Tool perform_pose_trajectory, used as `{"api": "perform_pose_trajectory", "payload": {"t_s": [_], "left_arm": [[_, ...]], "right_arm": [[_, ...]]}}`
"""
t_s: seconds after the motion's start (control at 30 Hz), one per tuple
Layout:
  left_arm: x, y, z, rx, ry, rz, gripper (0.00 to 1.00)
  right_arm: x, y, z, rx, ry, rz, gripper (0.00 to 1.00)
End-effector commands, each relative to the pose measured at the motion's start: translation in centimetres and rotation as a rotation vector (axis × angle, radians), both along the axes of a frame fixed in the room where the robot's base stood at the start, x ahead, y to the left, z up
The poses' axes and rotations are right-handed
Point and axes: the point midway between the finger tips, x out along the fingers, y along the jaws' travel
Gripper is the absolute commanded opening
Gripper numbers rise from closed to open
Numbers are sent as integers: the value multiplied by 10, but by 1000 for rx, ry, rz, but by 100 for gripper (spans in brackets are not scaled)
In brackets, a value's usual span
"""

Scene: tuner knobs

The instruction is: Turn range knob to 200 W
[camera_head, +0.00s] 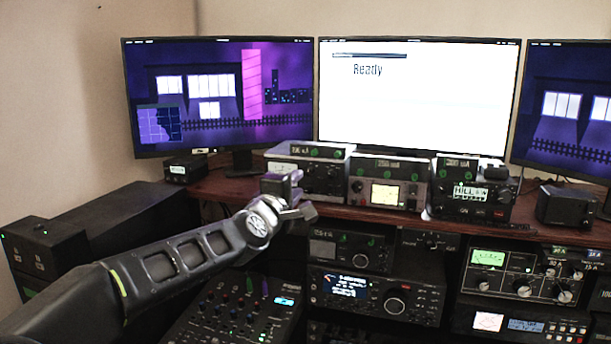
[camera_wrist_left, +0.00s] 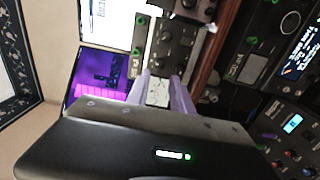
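My left gripper (camera_head: 285,184) is raised in front of the left box (camera_head: 322,179) on the desk shelf and covers part of its face. In the left wrist view my left gripper (camera_wrist_left: 163,92) has its two pale fingers apart. A cream meter face (camera_wrist_left: 158,92) shows between them, with no knob visibly held. A dark panel with several knobs (camera_wrist_left: 172,45) shows just above the fingers in that view. I cannot read which knob is the range knob, nor its setting. My right gripper is not in view.
A box with a cream meter (camera_head: 385,194) and a box with a lit display (camera_head: 470,191) stand to the right. Monitors (camera_head: 418,100) stand behind. Below the shelf are a radio (camera_head: 375,293), a mixer (camera_head: 235,315) and a green-metered unit (camera_head: 515,272).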

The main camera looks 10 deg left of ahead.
Motion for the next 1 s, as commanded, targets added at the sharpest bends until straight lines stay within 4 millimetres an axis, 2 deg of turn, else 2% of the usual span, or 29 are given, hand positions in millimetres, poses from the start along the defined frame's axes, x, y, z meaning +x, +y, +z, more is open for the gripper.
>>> {"api": "perform_pose_trajectory", "payload": {"t_s": [0.4, 0.5, 0.83, 1.0], "left_arm": [[59, -4, 1, 0, 1, 0, 27], [68, -5, 0, 0, 1, 0, 27], [73, -4, 0, 0, 0, 0, 27], [72, -4, 0, 0, 0, 0, 14]], "right_arm": [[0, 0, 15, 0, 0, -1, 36], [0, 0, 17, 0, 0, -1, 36], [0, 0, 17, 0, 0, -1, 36], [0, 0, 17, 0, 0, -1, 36]]}}
